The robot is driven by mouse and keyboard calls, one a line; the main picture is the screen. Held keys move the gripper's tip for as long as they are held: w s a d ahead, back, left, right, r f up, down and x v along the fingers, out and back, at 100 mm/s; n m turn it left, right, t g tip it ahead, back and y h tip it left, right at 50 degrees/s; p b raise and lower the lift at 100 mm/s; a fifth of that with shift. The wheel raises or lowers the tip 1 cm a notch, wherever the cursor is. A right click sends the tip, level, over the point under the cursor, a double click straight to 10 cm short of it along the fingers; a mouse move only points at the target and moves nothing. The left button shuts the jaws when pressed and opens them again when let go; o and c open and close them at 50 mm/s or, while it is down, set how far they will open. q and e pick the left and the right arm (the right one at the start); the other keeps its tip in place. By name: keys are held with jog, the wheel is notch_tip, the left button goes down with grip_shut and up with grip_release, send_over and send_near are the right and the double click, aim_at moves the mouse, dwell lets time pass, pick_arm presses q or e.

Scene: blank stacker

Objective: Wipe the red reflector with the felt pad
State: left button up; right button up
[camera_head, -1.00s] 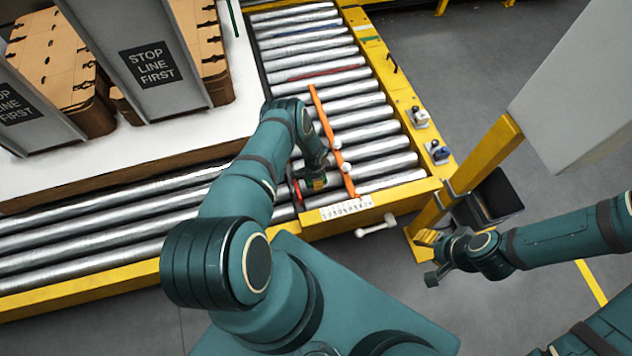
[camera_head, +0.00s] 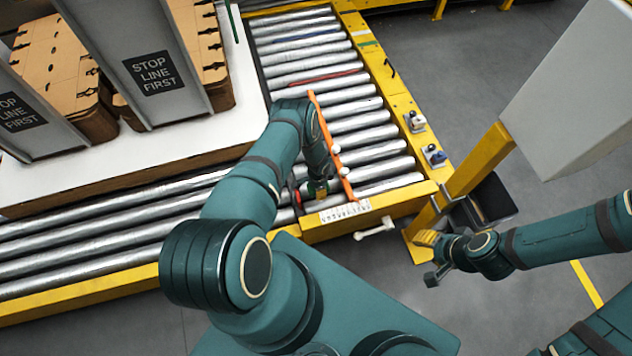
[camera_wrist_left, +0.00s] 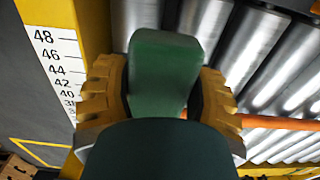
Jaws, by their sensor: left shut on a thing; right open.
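My left gripper (camera_head: 318,187) is over the front rollers, left of the orange bar. In the left wrist view its yellow fingers (camera_wrist_left: 160,95) are shut on a green block, which looks like the felt pad (camera_wrist_left: 165,70). A small red piece (camera_head: 299,198) shows beside this gripper in the head view; I cannot tell whether it is the red reflector. No red reflector shows clearly in the left wrist view. My right gripper (camera_head: 431,258) is open and empty, over the floor near the yellow post.
An orange bar (camera_head: 333,145) crosses the roller conveyor (camera_head: 360,130). A numbered scale (camera_head: 345,212) is on its yellow front edge. Small sensors (camera_head: 434,155) sit on the right rail. A yellow post (camera_head: 475,170) and a black bin (camera_head: 490,203) stand right. Cardboard stacks (camera_head: 58,70) are at left.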

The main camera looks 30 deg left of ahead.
pick_arm(q)
jog(key=shift+s+d+p, duration=0.35)
jog(key=shift+s+d, duration=0.25)
jog(key=shift+d, duration=0.2)
jog(key=shift+s+d+p, duration=0.35)
jog(key=shift+s+d, duration=0.25)
jog(key=shift+d, duration=0.15)
jog(key=shift+w+a+f+b, duration=0.15)
jog(key=shift+w+a+b, duration=0.25)
jog(key=shift+b, duration=0.35)
jog(key=shift+w+a+b, duration=0.8)
jog(key=shift+b, duration=0.35)
jog(key=shift+w+a+b, duration=0.5)
jog(key=shift+w+a, duration=0.25)
jog(key=shift+a, duration=0.1)
jog(key=shift+w+a, duration=0.5)
jog(key=shift+w, duration=0.05)
jog(key=shift+s+d+r+p, duration=0.2)
jog(key=shift+s+d+p, duration=0.75)
jog(key=shift+d, duration=0.35)
jog(key=shift+s+d+p, duration=0.7)
jog(key=shift+s+d, duration=0.55)
jog(key=shift+d, duration=0.3)
